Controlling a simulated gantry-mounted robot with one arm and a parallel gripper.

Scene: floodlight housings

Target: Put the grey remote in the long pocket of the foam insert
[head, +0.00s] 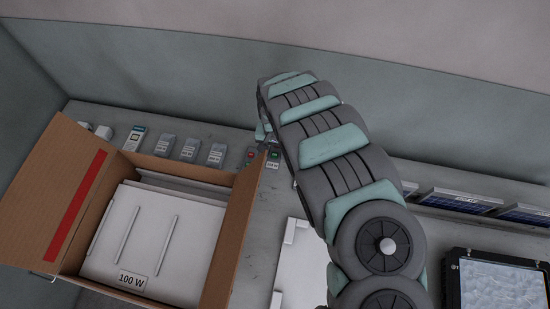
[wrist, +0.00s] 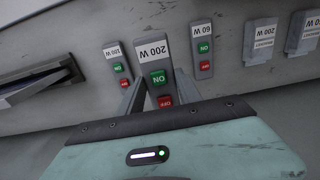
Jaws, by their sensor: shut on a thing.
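My gripper (wrist: 158,92) is shut on a grey remote (wrist: 152,50) labelled 200 W, with a green ON button and a red button below it. The remote looks nearer the wrist camera than its neighbours; I cannot tell whether it is clear of the surface. In the head view my arm hides most of the gripper. A white insert-like slab (head: 151,230) lies in an open cardboard box (head: 238,225), with narrow long marks and a 100 W label. Another white piece (head: 305,265) is partly behind my arm. I cannot tell which is the foam insert, and no long pocket is clear.
Remotes labelled 100 W (wrist: 118,62) and 60 W (wrist: 203,50) stand close on either side. Grey blocks (wrist: 262,40) are farther right. Several small devices (head: 190,149) line the back. Solar panels (head: 460,201) and a dark-framed floodlight (head: 500,280) are at right. The box's raised flap (head: 50,200) is at left.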

